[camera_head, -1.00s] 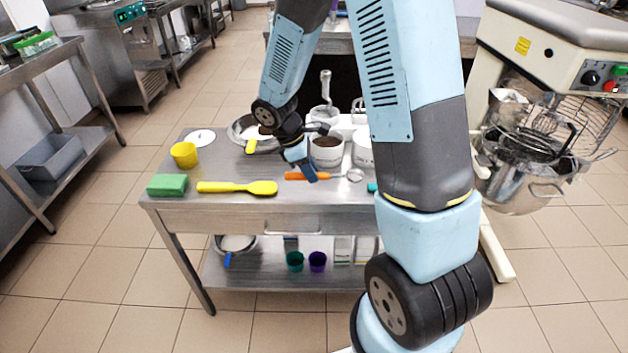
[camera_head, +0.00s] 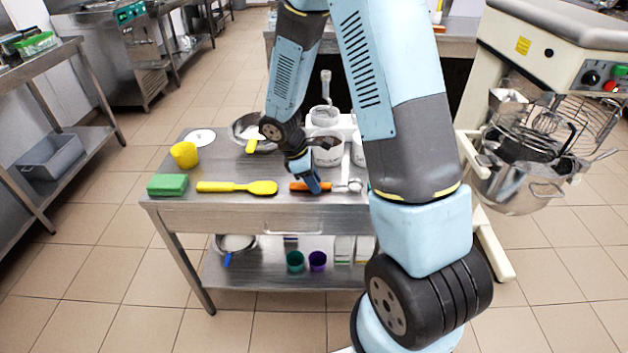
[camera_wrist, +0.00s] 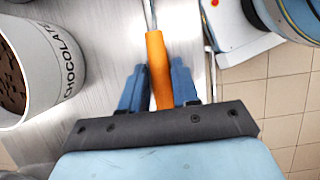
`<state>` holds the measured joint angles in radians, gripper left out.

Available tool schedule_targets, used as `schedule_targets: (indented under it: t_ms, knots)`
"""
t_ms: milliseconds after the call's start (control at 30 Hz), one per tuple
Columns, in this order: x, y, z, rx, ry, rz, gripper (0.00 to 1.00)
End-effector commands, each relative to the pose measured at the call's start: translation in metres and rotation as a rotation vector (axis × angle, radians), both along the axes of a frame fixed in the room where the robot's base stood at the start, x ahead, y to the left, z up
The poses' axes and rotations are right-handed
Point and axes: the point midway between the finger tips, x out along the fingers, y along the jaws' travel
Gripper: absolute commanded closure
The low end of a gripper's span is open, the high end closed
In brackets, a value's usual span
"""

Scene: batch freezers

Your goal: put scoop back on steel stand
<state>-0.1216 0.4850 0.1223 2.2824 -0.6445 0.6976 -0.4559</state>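The scoop has an orange handle (camera_head: 298,186) and a small round steel bowl (camera_head: 354,185). It is at the front of the steel table, pointing right. My gripper (camera_head: 313,187) is at the handle; in the wrist view, its blue fingers (camera_wrist: 158,90) lie close along both sides of the orange handle (camera_wrist: 157,60), shut on it. I cannot tell whether the scoop touches the tabletop. An upright steel piece (camera_head: 325,85) rises behind the tubs; it may be the steel stand, but my arm and the tubs hide part of it.
A white chocolate tub (camera_wrist: 40,65) stands close by. A yellow spatula (camera_head: 235,187), green sponge (camera_head: 167,185) and yellow cup (camera_head: 184,155) are left on the table (camera_head: 215,209). A steel pan (camera_head: 240,127) is behind. A mixer (camera_head: 560,50) stands to the right.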

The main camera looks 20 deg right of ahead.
Motion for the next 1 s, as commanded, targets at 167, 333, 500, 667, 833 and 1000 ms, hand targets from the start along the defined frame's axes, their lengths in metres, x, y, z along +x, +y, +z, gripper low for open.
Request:
schedule_targets:
  t_ms: [167, 333, 500, 667, 833, 1000]
  knots:
    - [0.000, 0.000, 0.000, 0.000, 0.000, 0.000, 0.52]
    - [0.000, 0.000, 0.000, 0.000, 0.000, -0.001, 0.51]
    - [0.001, 0.001, 0.004, 0.000, -0.001, -0.001, 0.51]
    - [0.004, 0.008, 0.023, 0.000, -0.005, -0.001, 0.51]
    - [0.007, 0.020, 0.053, 0.001, -0.006, -0.001, 0.51]
    - [0.011, 0.032, 0.082, 0.001, -0.004, -0.002, 0.51]
